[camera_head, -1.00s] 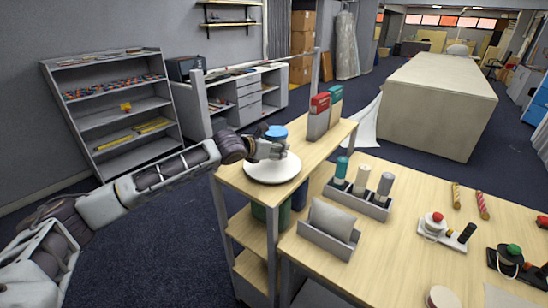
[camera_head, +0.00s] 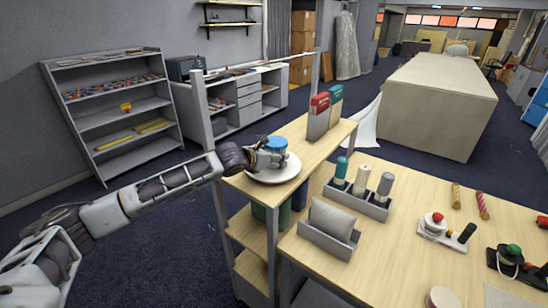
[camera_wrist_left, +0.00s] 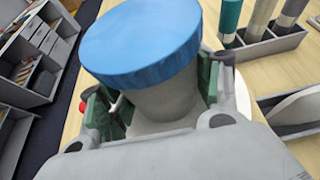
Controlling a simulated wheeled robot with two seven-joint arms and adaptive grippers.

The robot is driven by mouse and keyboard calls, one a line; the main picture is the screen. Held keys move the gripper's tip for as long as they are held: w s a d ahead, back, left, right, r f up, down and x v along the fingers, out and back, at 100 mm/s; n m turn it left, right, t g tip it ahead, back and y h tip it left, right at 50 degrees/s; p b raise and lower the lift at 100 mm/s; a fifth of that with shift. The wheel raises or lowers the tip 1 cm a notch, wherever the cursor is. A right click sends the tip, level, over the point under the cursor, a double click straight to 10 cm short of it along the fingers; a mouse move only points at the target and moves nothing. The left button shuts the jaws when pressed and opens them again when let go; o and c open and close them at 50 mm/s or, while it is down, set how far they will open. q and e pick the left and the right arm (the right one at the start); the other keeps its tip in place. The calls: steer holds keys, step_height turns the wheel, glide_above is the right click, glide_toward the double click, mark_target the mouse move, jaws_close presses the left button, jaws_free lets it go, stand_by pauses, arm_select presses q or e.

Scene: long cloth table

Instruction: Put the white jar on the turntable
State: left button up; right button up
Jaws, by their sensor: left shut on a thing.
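The white jar with a blue lid (camera_head: 277,143) is upright over the white round turntable (camera_head: 282,176), on the near end of the wooden shelf unit. My left gripper (camera_head: 270,158) is shut on the jar from the left. In the left wrist view, the jar's pale body (camera_wrist_left: 172,100) is between my left gripper's green-padded fingers (camera_wrist_left: 157,98), below the wide blue lid (camera_wrist_left: 142,42). The jar's base is hidden by the gripper, so I cannot tell whether it touches the turntable. My right gripper is not in view.
Red and teal boxes (camera_head: 320,115) stand behind the turntable on the same top. A grey rack with bottles (camera_head: 360,193) and a grey holder (camera_head: 328,230) stand to the right on the long table. A thin upright post (camera_head: 203,110) rises beside the unit.

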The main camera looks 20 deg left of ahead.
arm_select(q)
steer(key=o, duration=1.1)
steer(key=shift+s+r, duration=0.1)
steer(key=shift+b+v, duration=0.3)
steer(key=shift+v, duration=5.6)
steer(key=shift+a, duration=0.1)
